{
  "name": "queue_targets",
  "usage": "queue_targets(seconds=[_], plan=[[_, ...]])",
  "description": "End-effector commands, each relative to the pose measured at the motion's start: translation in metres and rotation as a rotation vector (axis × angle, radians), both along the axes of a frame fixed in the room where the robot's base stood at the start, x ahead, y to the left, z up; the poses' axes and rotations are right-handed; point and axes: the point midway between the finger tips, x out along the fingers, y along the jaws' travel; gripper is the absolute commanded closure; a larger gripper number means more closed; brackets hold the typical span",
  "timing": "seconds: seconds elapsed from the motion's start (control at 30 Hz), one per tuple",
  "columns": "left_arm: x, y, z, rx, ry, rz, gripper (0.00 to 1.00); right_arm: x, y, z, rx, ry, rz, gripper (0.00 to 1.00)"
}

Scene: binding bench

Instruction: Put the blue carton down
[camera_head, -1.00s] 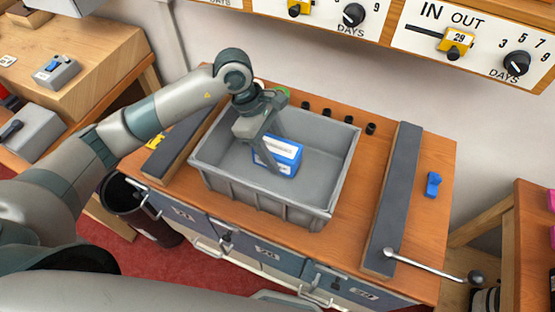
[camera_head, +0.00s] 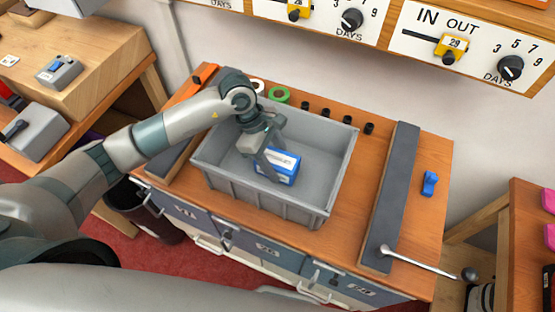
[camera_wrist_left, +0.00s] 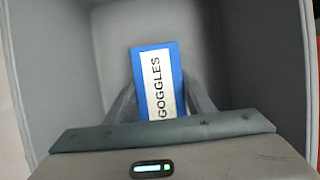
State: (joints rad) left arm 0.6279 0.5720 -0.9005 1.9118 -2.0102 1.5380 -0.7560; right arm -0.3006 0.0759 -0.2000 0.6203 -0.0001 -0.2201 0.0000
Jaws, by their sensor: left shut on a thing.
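The blue carton (camera_head: 284,165) has a white label and is inside the grey bin (camera_head: 338,185) on the bench. In the left wrist view the carton (camera_wrist_left: 158,85) shows the word GOGGLES and sits between the two fingers. My left gripper (camera_head: 266,166) reaches down into the bin and is shut on the carton. The gripper also shows in the left wrist view (camera_wrist_left: 160,108). Whether the carton's underside touches the bin floor I cannot tell. My right gripper is not in view.
A dark grey bar (camera_head: 390,195) lies right of the bin, with a metal rod (camera_head: 425,263) across its near end. A blue object (camera_head: 430,184) lies further right. Tape rolls (camera_head: 279,94) and several black pieces (camera_head: 326,113) line the back edge.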

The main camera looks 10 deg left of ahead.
Motion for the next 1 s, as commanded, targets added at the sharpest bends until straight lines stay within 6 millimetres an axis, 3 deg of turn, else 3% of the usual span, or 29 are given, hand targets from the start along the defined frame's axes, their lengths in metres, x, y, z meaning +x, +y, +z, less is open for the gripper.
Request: queue_targets(seconds=[0.3,0.33,0.4,0.87,1.0], plan=[[0.0,0.0,-0.003,0.0,-0.001,0.0,0.77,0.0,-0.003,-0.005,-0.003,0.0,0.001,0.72],[0.0,0.0,-0.003,0.0,0.0,0.0,0.49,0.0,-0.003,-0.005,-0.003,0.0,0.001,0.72],[0.0,0.0,-0.002,0.0,0.0,0.0,0.33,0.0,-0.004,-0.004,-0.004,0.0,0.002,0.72],[0.0,0.0,0.001,0.0,0.001,0.0,0.33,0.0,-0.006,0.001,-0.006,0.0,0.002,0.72],[0.002,0.004,0.009,0.0,-0.001,0.0,0.33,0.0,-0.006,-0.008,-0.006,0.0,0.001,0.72]])
